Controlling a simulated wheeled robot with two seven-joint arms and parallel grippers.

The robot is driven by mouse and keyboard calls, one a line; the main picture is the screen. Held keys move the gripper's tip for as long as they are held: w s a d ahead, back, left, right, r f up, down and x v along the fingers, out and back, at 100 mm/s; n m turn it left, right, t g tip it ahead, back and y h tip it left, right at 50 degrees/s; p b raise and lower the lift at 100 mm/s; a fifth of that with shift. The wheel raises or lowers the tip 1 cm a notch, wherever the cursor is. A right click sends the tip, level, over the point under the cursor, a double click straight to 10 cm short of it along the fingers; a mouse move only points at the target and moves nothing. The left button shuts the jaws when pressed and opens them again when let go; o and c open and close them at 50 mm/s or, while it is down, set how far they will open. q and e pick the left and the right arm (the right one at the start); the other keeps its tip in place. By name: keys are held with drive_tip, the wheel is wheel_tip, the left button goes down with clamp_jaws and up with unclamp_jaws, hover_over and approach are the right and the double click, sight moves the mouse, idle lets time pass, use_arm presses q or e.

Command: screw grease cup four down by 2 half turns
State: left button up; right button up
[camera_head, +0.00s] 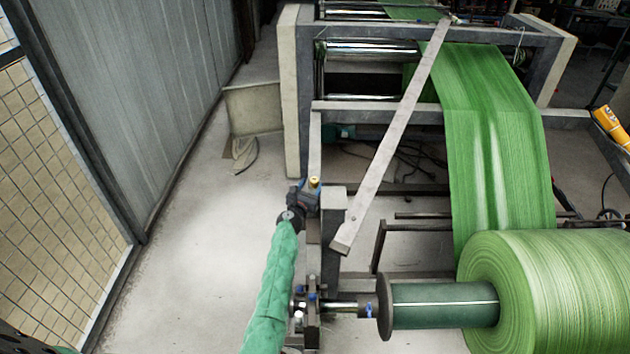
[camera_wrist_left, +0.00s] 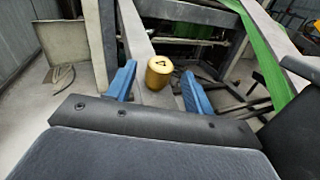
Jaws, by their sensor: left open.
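A small brass grease cup (camera_head: 314,182) sits on top of the machine frame post in the head view. In the left wrist view the grease cup (camera_wrist_left: 159,72) is a gold cylinder with a dark triangular mark on its top. My left gripper (camera_head: 311,187) is at the cup, its arm in a green sleeve. In the wrist view its two blue fingers (camera_wrist_left: 158,84) are open, one on each side of the cup, with a visible gap to both. Whether the cup lies fully between the fingertips cannot be told. My right gripper is not in view.
A large green roll (camera_head: 570,285) on a shaft stands at the right, its green web (camera_head: 495,130) rising to the rollers. A slanted grey bar (camera_head: 392,140) crosses right of the post. The floor (camera_head: 200,260) left of the frame is clear up to the grey wall.

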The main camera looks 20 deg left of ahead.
sight(312, 183)
use_arm(q)
drive_tip(key=shift+w, duration=1.15)
drive_tip(key=shift+w+d, duration=0.1)
drive_tip(key=shift+w, duration=0.6)
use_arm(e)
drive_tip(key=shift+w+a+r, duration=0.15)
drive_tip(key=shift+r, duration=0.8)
use_arm(q)
drive_tip(key=c, duration=1)
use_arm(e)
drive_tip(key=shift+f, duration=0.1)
use_arm(q)
drive_tip(key=shift+m+h, duration=0.5)
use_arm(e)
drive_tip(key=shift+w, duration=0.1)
